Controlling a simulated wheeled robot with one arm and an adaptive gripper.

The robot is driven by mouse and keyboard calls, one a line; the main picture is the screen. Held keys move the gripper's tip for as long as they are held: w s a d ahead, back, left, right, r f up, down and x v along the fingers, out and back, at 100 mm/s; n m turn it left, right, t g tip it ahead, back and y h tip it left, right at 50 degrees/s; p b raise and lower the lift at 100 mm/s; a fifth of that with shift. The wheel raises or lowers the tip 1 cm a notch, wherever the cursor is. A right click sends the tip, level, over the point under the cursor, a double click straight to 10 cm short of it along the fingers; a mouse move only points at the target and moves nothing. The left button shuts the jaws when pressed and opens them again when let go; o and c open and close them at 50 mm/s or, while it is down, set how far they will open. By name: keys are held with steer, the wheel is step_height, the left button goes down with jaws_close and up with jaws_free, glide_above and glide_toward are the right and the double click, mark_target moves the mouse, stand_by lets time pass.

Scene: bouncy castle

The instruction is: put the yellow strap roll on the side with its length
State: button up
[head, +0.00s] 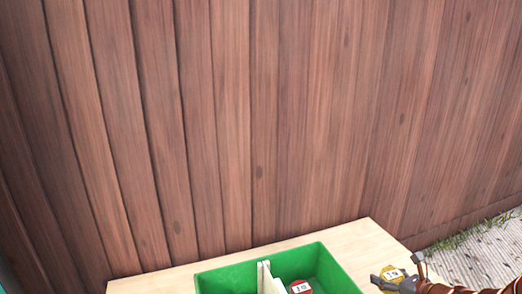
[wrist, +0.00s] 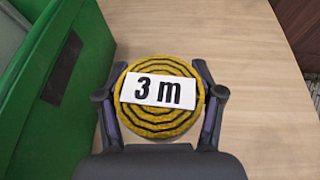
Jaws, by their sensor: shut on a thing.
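The yellow strap roll (wrist: 160,66) has dark spiral rings and a white label reading "3 m". It lies between the two fingers of my gripper (wrist: 160,78), which is shut on it. In the head view the roll (head: 391,271) shows in my gripper (head: 388,279) at the lower right, to the right of the green crate (head: 335,268). A pale upright divider (head: 266,277) splits the crate into two sides. A red roll (head: 300,287) with a white label sits in the right side; its text is too small to read. The left side's floor is mostly cut off.
The crate stands on a light wooden table (head: 372,240). Its green wall (wrist: 60,75) with a dark slot is close on the left in the wrist view. A brown plank fence (head: 250,120) rises behind the table. Bare tabletop lies right of the crate.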

steer(key=w+a+r+m+h, duration=0.1)
steer(key=w+a+r, duration=0.3)
steer(key=a+r, duration=0.5)
steer(key=w+a+r+h, duration=0.1)
steer(key=w+a+r, duration=0.3)
steer(key=a+r, duration=0.55)
step_height(320, 180, up, 32)
steer(key=p, duration=3.2)
steer(key=shift+w+a+t, duration=0.15)
steer(key=shift+a+t, duration=0.25)
steer(key=shift+a+r, duration=0.1)
